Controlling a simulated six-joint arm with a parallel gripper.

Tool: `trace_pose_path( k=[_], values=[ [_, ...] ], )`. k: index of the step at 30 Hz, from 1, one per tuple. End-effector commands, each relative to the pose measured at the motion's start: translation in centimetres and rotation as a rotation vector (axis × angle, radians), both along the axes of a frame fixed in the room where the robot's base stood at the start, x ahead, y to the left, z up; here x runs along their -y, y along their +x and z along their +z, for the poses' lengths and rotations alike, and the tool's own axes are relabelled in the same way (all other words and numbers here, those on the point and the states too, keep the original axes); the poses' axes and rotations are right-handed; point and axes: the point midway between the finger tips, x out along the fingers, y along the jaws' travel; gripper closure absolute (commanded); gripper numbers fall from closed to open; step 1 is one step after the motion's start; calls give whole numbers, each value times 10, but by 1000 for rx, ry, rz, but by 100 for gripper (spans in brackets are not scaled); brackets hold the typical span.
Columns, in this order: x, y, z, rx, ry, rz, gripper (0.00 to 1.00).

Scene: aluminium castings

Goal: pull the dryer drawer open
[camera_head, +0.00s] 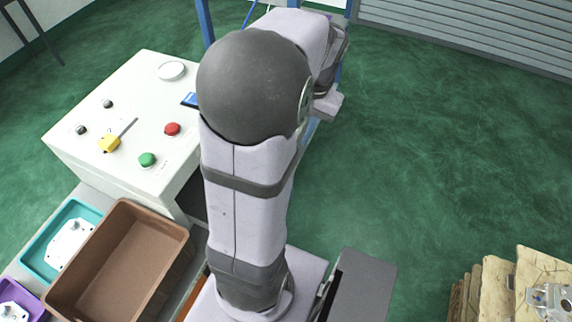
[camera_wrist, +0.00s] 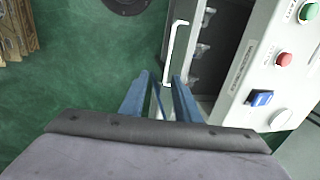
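In the wrist view a white bar handle (camera_wrist: 173,50) stands in front of a dark opening (camera_wrist: 224,32) in the side of the white cabinet (camera_wrist: 248,85). Grey metal shapes show inside the opening. My gripper (camera_wrist: 162,78) has two blue fingers with a gap between them. The lower end of the handle appears between the fingertips; I cannot tell whether they touch it. How far the drawer stands out is unclear. In the head view my arm hides the fingers and the handle, while the cabinet top (camera_head: 130,90) shows at left.
The cabinet carries a red button (camera_head: 172,129), a green button (camera_head: 147,160) and a yellow switch (camera_head: 109,144). A brown bin (camera_head: 178,232) and a teal tray (camera_head: 38,245) lie in front of it. Cardboard (camera_head: 495,285) stands at lower right. Green floor (camera_head: 450,140) is clear at right.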

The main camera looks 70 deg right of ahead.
Motion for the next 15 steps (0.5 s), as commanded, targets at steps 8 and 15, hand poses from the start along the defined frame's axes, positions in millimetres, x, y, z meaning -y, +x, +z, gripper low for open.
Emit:
trace_pose_path(
  k=[8,15],
  values=[
    [0,1,-5,0,1,1,71],
    [1,20,-50,0,5,5,71]
  ],
)
